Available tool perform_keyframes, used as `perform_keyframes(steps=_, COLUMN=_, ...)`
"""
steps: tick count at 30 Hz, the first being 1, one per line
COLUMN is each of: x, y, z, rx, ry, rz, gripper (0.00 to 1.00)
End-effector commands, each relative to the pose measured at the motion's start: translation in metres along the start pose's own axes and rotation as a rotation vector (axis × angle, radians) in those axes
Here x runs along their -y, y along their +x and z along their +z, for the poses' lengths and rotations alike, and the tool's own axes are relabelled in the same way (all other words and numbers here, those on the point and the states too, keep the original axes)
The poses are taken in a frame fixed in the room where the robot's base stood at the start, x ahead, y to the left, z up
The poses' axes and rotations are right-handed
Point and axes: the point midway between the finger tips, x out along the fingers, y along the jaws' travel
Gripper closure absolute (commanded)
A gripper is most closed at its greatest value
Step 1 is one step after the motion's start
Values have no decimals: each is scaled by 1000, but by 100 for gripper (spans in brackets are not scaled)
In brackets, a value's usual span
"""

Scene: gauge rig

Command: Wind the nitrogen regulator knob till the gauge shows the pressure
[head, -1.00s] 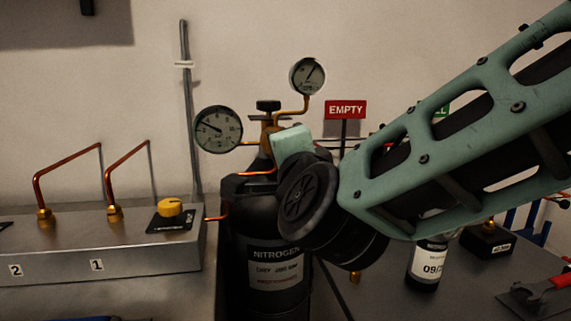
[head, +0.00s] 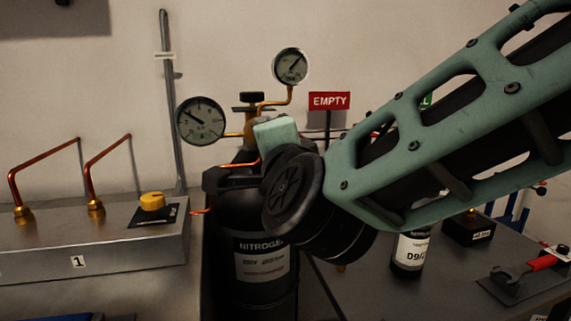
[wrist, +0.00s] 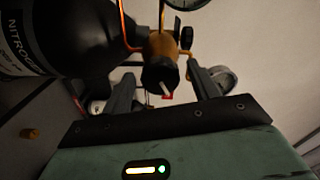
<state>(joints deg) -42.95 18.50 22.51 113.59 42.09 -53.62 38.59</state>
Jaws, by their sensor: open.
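The black nitrogen cylinder (head: 258,215) stands in the middle of the head view with a brass regulator on top. Its left gauge (head: 201,121) has the needle toward the upper left; its right gauge (head: 290,67) has the needle toward the upper right. The scale figures are too small to read. In the wrist view the dark regulator knob (wrist: 154,76), with a white mark and a bit of red, lies between the fingers of my gripper (wrist: 164,78). The fingers are apart, one on each side, with gaps visible. In the head view my wrist hides the knob and fingers.
A metal manifold box (head: 100,246) with copper pipes and a yellow knob (head: 152,201) is at left. A red EMPTY sign (head: 329,101) stands behind my arm. A small labelled bottle (head: 408,254) and a red-handled clamp (head: 528,270) are on the bench at right.

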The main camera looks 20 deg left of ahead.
Motion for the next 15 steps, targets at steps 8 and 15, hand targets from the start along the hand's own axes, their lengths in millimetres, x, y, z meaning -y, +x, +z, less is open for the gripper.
perform_keyframes(steps=8, x=1, y=-59, z=1, rx=4, ry=-2, rz=-3, gripper=40)
perform_keyframes(steps=15, x=1, y=-115, z=0, rx=1, ry=-1, rz=-4, gripper=40)
